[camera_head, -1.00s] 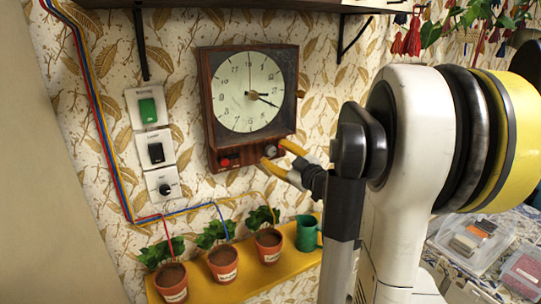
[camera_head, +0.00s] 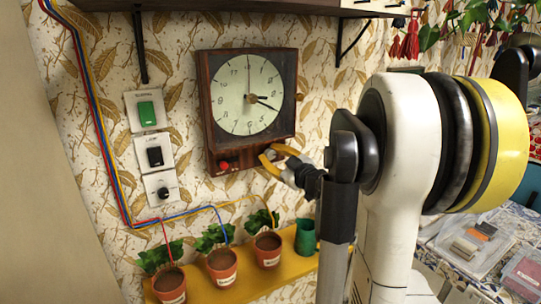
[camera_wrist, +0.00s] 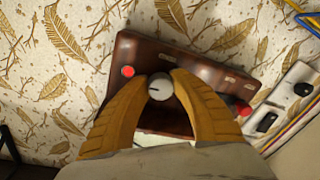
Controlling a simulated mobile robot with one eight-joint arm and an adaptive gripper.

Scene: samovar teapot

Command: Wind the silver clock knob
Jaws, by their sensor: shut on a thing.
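The wooden wall clock (camera_head: 206,120) hangs on the patterned wall, with a round pale face and dark hands. The silver knob (camera_wrist: 160,87) is on the clock's lower edge, with a dark pointer line on its face. My gripper (camera_head: 271,155) has yellow fingers and reaches the clock's lower right corner from the right. In the wrist view, its fingertips (camera_wrist: 161,82) are shut on either side of the silver knob. In the head view, the fingers mostly hide the knob.
A red knob (camera_head: 223,166) sits at the clock's lower left. A green switch (camera_head: 147,111), a black switch (camera_head: 155,156) and a dial (camera_head: 163,193) are left of the clock. Potted plants (camera_head: 221,266) and a green mug (camera_head: 305,236) stand on the yellow shelf (camera_head: 284,268) below.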

